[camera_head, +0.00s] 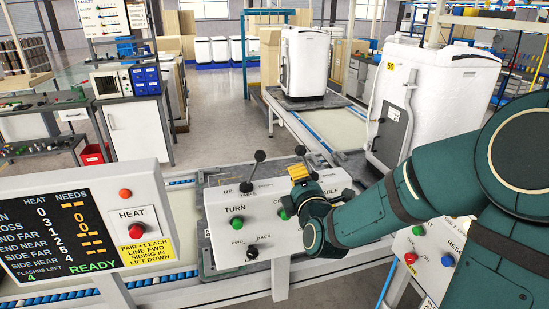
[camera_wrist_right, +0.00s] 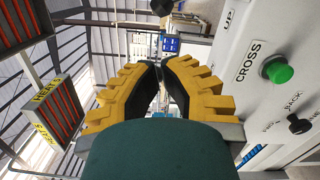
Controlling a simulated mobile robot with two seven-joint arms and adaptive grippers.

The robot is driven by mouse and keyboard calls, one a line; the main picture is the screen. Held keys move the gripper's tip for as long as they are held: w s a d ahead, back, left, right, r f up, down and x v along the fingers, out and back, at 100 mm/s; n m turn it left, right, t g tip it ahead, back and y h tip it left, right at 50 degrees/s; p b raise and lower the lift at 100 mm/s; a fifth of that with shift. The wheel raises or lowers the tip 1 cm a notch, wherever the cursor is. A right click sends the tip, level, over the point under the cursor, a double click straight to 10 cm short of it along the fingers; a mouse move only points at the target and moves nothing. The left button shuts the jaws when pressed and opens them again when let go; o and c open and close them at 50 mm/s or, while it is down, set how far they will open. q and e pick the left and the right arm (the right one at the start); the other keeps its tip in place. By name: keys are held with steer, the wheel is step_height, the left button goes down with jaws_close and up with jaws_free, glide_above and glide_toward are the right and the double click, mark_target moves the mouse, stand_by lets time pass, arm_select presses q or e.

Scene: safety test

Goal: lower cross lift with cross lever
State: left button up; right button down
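A light grey control panel (camera_head: 235,215) stands in the middle of the head view. Two black ball-topped levers rise from its top: the left one (camera_head: 259,157) and the right one (camera_head: 300,151), whose lower part is hidden by my right gripper (camera_head: 298,172). In the right wrist view the yellow fingers of this gripper (camera_wrist_right: 160,68) converge to shut tips with nothing visible between them. A black knob (camera_wrist_right: 162,7) shows beyond the tips, apart from them. A green button (camera_wrist_right: 277,70) marked CROSS sits right of the gripper. My left gripper is out of view.
A HEAT display (camera_head: 60,225) reads READY at left. A button box (camera_head: 430,250) stands at right, partly behind my arm. White cabinets (camera_head: 430,95) stand on the line behind the panel. A small FWD/BACK lever (camera_head: 251,252) is on the panel front.

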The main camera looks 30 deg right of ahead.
steer(key=shift+d, duration=0.1)
steer(key=shift+w, duration=0.1)
steer(key=x, duration=0.9)
steer(key=shift+w+d, duration=0.1)
steer(key=shift+w, duration=0.25)
steer(key=shift+s+d+r+m, duration=0.1)
steer(key=shift+d+r+m, duration=0.2)
steer(key=shift+m, duration=0.1)
